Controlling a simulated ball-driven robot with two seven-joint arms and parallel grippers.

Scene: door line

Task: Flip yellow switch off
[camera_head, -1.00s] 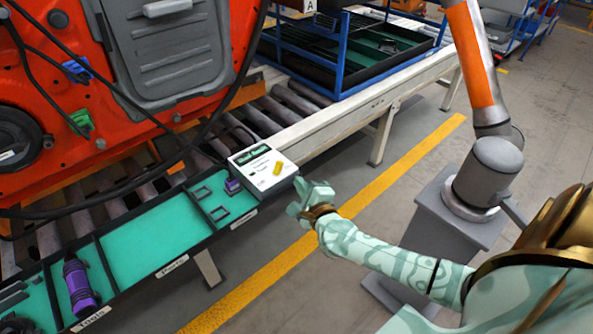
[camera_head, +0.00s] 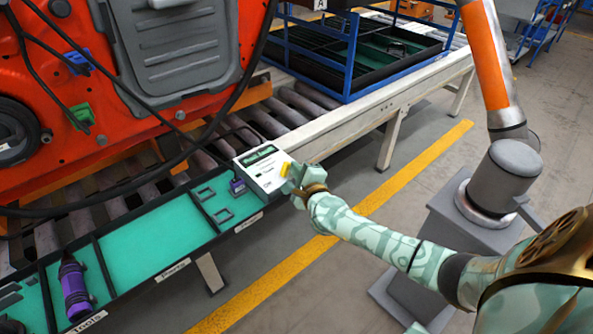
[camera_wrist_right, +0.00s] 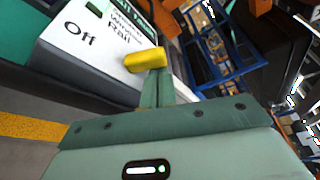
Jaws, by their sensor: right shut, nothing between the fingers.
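The yellow switch (camera_head: 285,169) sits on the top face of a white control box (camera_head: 258,181) at the end of the green tray. In the right wrist view the yellow switch (camera_wrist_right: 145,60) lies just beyond my fingertips, with the word "Off" printed on the box to its left. My right gripper (camera_head: 293,178) is shut and empty, at the box's right edge. In the right wrist view its fingertips (camera_wrist_right: 157,78) are right up against the switch or very close; I cannot tell if they touch. My left gripper is out of view.
A green parts tray (camera_head: 150,233) with a purple tool (camera_head: 75,289) runs left of the box. An orange car door (camera_head: 60,100) hangs behind it. A blue rack (camera_head: 350,55) stands on the conveyor. A grey pedestal with an orange arm (camera_head: 490,75) stands at right.

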